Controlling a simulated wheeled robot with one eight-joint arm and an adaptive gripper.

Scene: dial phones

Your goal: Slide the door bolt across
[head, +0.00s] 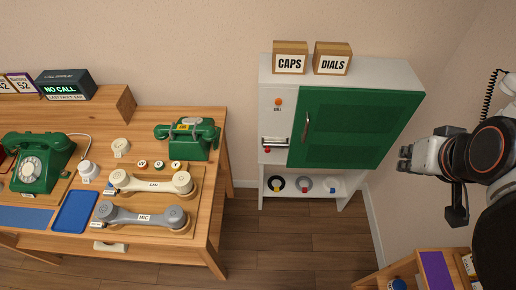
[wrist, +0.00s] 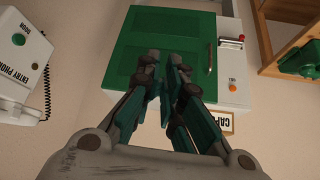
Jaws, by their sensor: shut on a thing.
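The door bolt (head: 275,142) is a silver bar with a red knob (head: 267,150) on the white cabinet front, left of the green door (head: 350,130). The bolt also shows at the upper right of the wrist view (wrist: 231,43), with its red knob at the bar's end. The door has an upright metal handle (head: 306,126). My gripper (head: 404,159) is in the air to the right of the cabinet, well away from the bolt. In the wrist view its fingers (wrist: 167,60) are close together in front of the door; I cannot make out what is between them.
Boxes marked CAPS (head: 290,64) and DIALS (head: 332,65) stand on the cabinet. A wooden desk (head: 215,190) with phones is at the left. An entry phone (wrist: 22,60) hangs on the wall. A low wooden shelf (head: 375,281) is at the lower right. Floor between desk and cabinet is clear.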

